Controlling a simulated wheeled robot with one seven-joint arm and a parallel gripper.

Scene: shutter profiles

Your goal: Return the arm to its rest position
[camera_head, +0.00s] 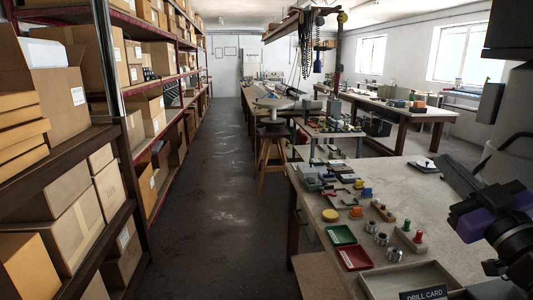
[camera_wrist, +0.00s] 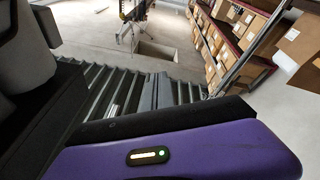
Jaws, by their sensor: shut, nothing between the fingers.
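My arm, black with purple parts, is folded at the right edge of the head view. My gripper (camera_head: 492,267) shows there as a small dark shape beside the right end of the workbench (camera_head: 290,190). It is shut and holds nothing, and its fingertips are hard to make out. The wrist view is filled at the bottom by my own purple and black body with a small lit status light. Grey and dark parts of mine cover its left side.
The bench holds a green tray (camera_head: 341,234), a red tray (camera_head: 354,257), a yellow disc (camera_head: 330,215), metal cylinders and a wooden tray (camera_head: 374,287) with a drill card sign (camera_head: 424,293). Shelves of cardboard boxes (camera_head: 70,220) line the left. The aisle floor (camera_head: 215,190) is clear.

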